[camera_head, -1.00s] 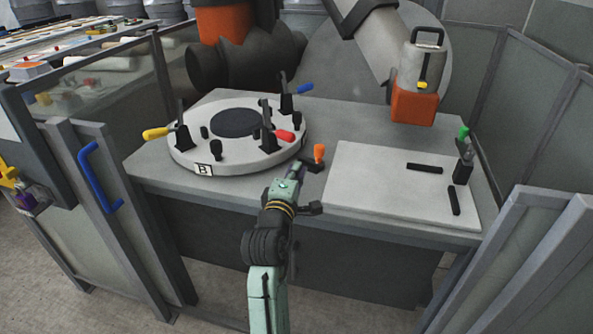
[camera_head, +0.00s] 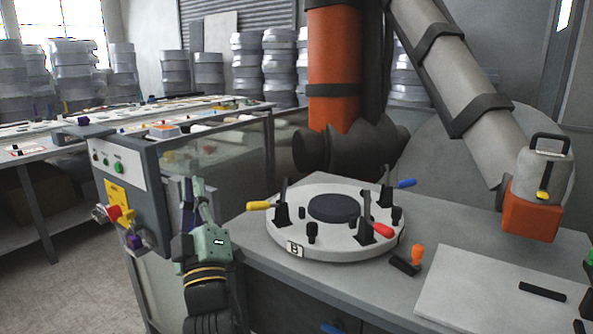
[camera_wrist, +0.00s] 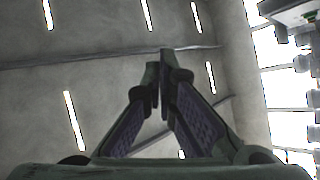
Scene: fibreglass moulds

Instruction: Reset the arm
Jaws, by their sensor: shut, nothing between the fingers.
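My gripper (camera_head: 193,192) is at the end of my arm, raised at the lower left of the head view, in front of the control panel's right side and left of the table. In the wrist view my gripper (camera_wrist: 161,75) has its two fingers meeting at the tips, with nothing between them. It points up toward the ceiling, where light strips show. My gripper is clear of the round fixture marked B (camera_head: 335,248).
The grey table (camera_head: 262,243) bears the round fixture with coloured-handle clamps, an orange-handled clamp (camera_head: 411,260) and a white board (camera_head: 490,295). A large robot arm (camera_head: 450,70) stands behind. A control panel (camera_head: 140,190) with coloured knobs is at left.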

